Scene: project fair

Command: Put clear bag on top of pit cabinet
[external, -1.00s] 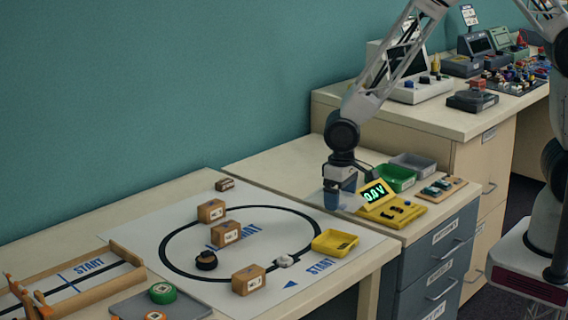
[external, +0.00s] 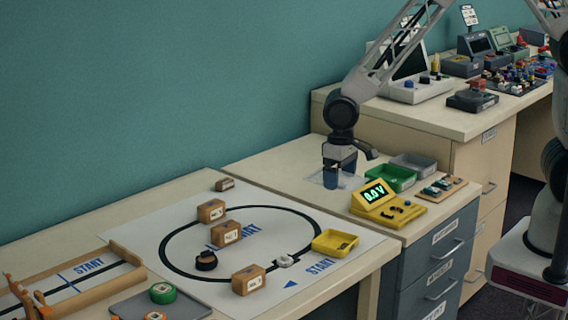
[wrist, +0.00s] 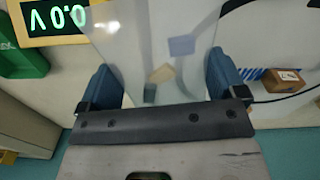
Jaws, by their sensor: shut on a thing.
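The clear bag (wrist: 125,45) spans the space between my gripper's (wrist: 162,82) blue fingers in the wrist view. It is see-through, with small blue, tan and dark pieces showing in it. In the external view my gripper (external: 340,178) points down, low over the pale top of the grey-blue drawer cabinet (external: 440,262), which I take to be the pit cabinet. The gripper is shut on the bag, which shows only as a faint pale patch (external: 316,180) around the fingers. Whether the bag touches the top is unclear.
A yellow meter (external: 376,196), a green tray (external: 396,177), a grey tray (external: 414,163) and a small board (external: 442,188) stand right of my gripper. Left is the track table with a yellow tray (external: 336,243) and several brown boxes. The cabinet top's back left is clear.

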